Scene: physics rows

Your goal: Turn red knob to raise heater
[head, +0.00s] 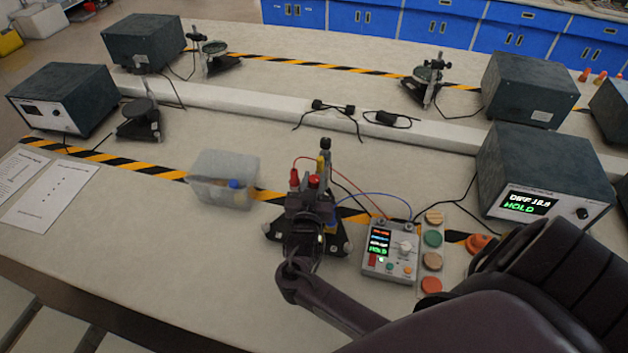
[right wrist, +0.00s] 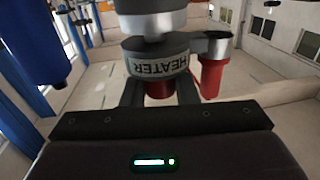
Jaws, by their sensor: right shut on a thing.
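The heater stand (head: 318,200) is a dark device on a three-footed base in the middle of the bench, with red and yellow parts on top. In the right wrist view the grey ring labelled HEATER (right wrist: 158,63) has the red knob (right wrist: 160,89) beside it, at the gripper end. My right gripper (right wrist: 160,96) has its two dark fingers on either side of the red knob and is shut on it. In the head view my right arm reaches in from the lower right and hides the knob. My left gripper is out of view.
A control box (head: 390,252) with a lit screen stands right of the stand, wired to it. Coloured discs (head: 432,261) lie beside it. A clear bin (head: 223,178) is to the left. A display unit (head: 540,185) reading HOLD stands at right. Another red part (right wrist: 212,77) hangs beside the ring.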

